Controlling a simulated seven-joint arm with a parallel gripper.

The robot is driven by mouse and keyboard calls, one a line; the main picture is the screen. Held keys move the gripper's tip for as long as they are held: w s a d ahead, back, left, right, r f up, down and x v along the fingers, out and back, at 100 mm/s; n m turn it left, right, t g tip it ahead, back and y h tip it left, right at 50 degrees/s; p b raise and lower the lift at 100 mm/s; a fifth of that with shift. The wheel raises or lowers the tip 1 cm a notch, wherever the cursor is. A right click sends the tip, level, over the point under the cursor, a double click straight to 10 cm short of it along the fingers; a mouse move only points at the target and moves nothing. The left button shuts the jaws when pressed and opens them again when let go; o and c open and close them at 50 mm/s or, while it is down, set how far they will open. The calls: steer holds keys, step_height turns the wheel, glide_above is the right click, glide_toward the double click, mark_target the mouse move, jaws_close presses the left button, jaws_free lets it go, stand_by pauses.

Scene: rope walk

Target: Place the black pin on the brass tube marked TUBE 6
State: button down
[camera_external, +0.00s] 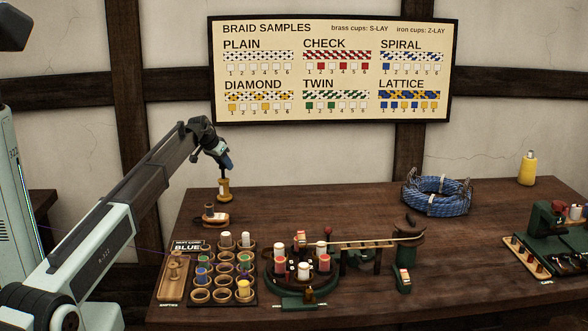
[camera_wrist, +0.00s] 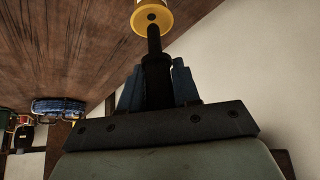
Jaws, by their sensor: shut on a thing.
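My gripper (camera_external: 225,165) is raised above the back left of the table. In the wrist view, its blue fingers (camera_wrist: 156,88) are shut on a black pin-like stem (camera_wrist: 153,45). A yellow-flanged, pale-bodied spool shape (camera_external: 224,189) is at the far end of the stem; it also shows in the wrist view (camera_wrist: 152,17). Whether this stem is the task's black pin, I cannot tell for sure. Brass ring-topped cups (camera_external: 201,296) stand in rows in a dark rack at the front left, some empty and some holding coloured bobbins. I cannot read any TUBE 6 mark.
A small orange-and-dark item (camera_external: 215,216) lies below my gripper. A wooden tray (camera_external: 173,277) is left of the rack. A round green braiding machine (camera_external: 303,268) is to its right. A blue rope coil (camera_external: 437,196) and a yellow bottle (camera_external: 527,168) stand further right. The back middle is clear.

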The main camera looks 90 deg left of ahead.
steer(key=shift+f, duration=0.1)
steer(key=c, duration=0.8)
jaws_free()
steer(key=v, duration=1.2)
steer(key=shift+w, duration=0.1)
